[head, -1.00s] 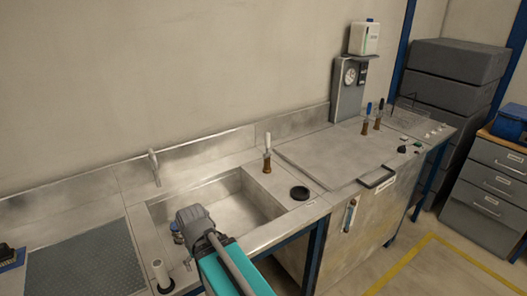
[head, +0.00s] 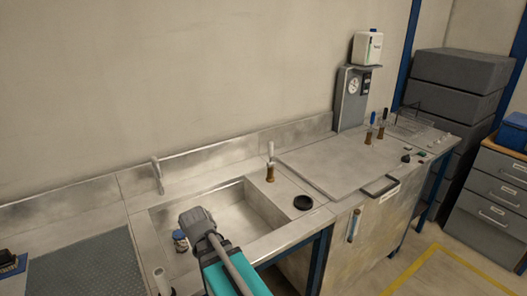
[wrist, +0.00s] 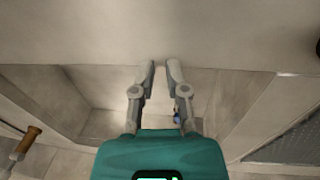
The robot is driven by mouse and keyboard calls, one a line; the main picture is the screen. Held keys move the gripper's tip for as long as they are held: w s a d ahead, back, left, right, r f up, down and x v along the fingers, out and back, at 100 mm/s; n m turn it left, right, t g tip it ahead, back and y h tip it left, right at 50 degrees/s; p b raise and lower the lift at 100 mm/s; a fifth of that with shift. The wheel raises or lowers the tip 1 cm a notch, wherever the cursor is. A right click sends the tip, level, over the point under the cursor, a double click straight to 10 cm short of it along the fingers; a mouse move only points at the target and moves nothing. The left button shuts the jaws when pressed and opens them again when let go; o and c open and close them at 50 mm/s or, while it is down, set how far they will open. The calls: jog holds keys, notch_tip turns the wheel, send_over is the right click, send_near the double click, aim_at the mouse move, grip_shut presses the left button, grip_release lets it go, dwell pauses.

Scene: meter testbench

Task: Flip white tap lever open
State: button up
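The white tap lever (head: 270,152) stands upright on a brown tap body (head: 270,174), on the counter behind the sink's right corner. In the wrist view a brown tap body (wrist: 30,138) with a pale lever lies at the lower left, apart from my fingers; the lever is partly cut off by the frame edge. My gripper (wrist: 160,65) points over the sink area, empty, with a narrow gap between its two fingers. In the head view my arm reaches in over the sink's front, left of and nearer than the lever; the fingertips cannot be made out there.
The sink (head: 259,222) holds a small jar (head: 180,241). A black round piece (head: 303,202) lies right of it. Blue and black levers (head: 372,119) stand farther right, near a gauge stand (head: 351,100). A spout (head: 157,175) rises behind the sink. A flat panel (head: 325,165) is clear.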

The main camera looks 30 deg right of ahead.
aim_at(271, 154)
jog(key=w+d+h, duration=0.1)
jog(key=w+d, duration=0.2)
jog(key=w+d+h, duration=0.1)
jog(key=w+d, duration=0.2)
jog(key=w+d+r+h+b, duration=0.1)
jog(key=w+d+h, duration=0.1)
jog(key=w+d, duration=0.1)
jog(key=shift+w+d+t, duration=0.1)
jog(key=shift+w+t, duration=0.15)
jog(key=shift+t, duration=0.15)
grip_shut()
jog(key=w+d+r+n+t+h+b, duration=0.1)
jog(key=w+d+r+h, duration=0.5)
jog(key=w+d, duration=0.3)
jog(key=w+d+r+n+t+h+b, duration=0.1)
jog(key=w+d+r+h+b, duration=0.1)
jog(key=w+d+r+h, duration=0.4)
jog(key=w+d+r, duration=0.1)
jog(key=w+d, duration=0.3)
jog(key=w, duration=0.3)
jog(key=shift+d+n+t, duration=0.3)
jog(key=shift+n+t, duration=0.1)
jog(key=shift+w+d, duration=0.15)
jog(key=s+d, duration=0.1)
jog(key=d, duration=1)
jog(key=shift+s+d, duration=0.15)
jog(key=shift+s, duration=0.1)
jog(key=shift+a, duration=0.3)
